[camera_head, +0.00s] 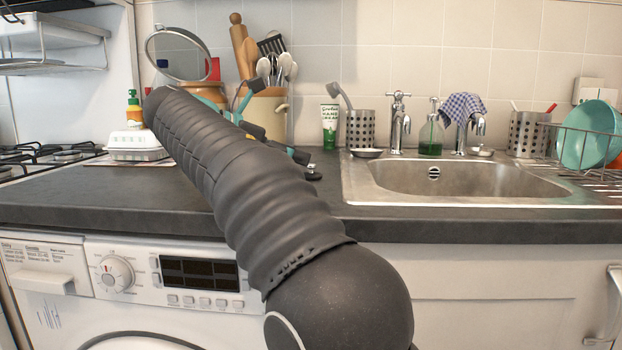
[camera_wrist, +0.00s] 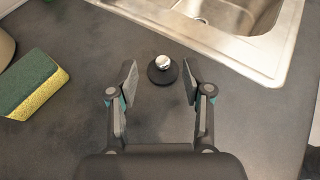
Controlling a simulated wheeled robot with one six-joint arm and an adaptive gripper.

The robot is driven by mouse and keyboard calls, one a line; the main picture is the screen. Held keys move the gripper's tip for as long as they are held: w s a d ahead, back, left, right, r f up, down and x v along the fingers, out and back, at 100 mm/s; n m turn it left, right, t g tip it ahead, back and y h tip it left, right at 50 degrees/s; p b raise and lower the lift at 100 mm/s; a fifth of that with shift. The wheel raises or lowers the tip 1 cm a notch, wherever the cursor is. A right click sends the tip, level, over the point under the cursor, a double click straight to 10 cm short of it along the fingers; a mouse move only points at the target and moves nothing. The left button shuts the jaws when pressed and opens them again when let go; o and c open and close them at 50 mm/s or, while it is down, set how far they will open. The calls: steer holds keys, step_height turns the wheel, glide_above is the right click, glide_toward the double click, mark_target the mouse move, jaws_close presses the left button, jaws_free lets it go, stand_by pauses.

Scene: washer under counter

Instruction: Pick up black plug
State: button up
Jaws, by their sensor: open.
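The black plug (camera_wrist: 162,71) is a round black disc with a shiny metal knob on top. It lies on the dark counter near the sink's edge, and in the head view it shows small (camera_head: 313,174) just right of my arm. In the wrist view my gripper (camera_wrist: 160,82) is open, with one finger on each side of the plug. The fingers look apart from the plug, and nothing is held. In the head view my arm hides most of the gripper; only small parts show behind it.
A steel sink (camera_head: 357,190) lies to the right of the plug. A green and yellow sponge (camera_wrist: 33,84) lies on the counter at left in the wrist view. A utensil pot (camera_head: 268,112) and a green-white tube (camera_head: 329,127) stand at the back. A washer (camera_head: 130,290) sits below.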

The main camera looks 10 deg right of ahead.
mark_target(311, 164)
steer(key=b+x, duration=0.2)
steer(key=x, duration=0.3)
steer(key=shift+s+f, duration=0.15)
steer(key=shift+f, duration=0.1)
jaws_close()
